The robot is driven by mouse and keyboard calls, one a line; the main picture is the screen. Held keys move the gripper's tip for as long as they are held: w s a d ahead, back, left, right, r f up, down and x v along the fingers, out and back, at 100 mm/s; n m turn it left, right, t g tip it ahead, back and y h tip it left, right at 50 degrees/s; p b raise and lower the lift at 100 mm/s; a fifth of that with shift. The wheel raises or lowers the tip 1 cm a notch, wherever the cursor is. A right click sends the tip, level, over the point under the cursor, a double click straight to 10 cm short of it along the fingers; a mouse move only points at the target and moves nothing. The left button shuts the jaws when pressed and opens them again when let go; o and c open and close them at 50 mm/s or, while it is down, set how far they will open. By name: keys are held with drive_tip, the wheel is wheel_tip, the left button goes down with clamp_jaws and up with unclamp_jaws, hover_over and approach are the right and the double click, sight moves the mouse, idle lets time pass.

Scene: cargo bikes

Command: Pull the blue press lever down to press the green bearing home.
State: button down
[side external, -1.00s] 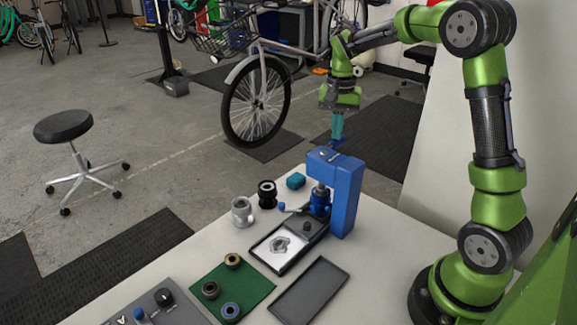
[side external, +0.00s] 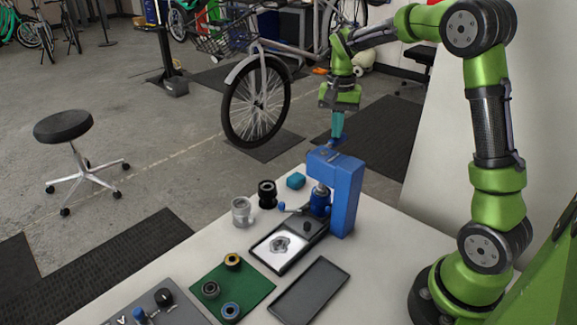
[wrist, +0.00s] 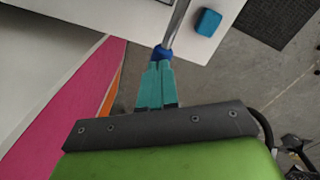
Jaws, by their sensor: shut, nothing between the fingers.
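The blue press (side external: 347,195) stands on the bench below my gripper. Its lever shows in the wrist view as a silver rod (wrist: 178,25) with a blue end knob (wrist: 162,53). My gripper (side external: 336,139) is above the press top, its teal fingers together. In the wrist view the fingertips (wrist: 160,64) meet or overlap the knob; I cannot tell whether they touch it. Nothing is between the fingers. In the side view the lever end shows only as a small blue piece (side external: 330,149) under the fingertips. I cannot make out the green bearing.
A teal block (side external: 296,181), a black cylindrical part (side external: 267,194) and a silver one (side external: 241,212) stand left of the press. A green mat (side external: 259,284) with ringed bearings and a dark empty tray (side external: 311,291) lie in front. A bicycle stands beyond the bench.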

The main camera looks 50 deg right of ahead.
wheel_tip(320, 180, up, 12)
drive_tip(key=shift+f, duration=0.25)
idle(0.8)
drive_tip(key=s+a+f+n+t+y, duration=0.1)
drive_tip(key=s+a+f+n+t, duration=0.1)
drive_tip(key=s+a, duration=0.6)
drive_tip(key=s+a+f+n+t+y, duration=0.1)
drive_tip(key=s+a+f+n+t, duration=0.1)
drive_tip(key=s+a+n+t, duration=0.3)
drive_tip(key=s+a+n, duration=0.1)
drive_tip(key=s+a, duration=0.2)
drive_tip(key=a, duration=0.2)
drive_tip(key=shift+s+f, duration=0.25)
drive_tip(key=shift+f, duration=0.05)
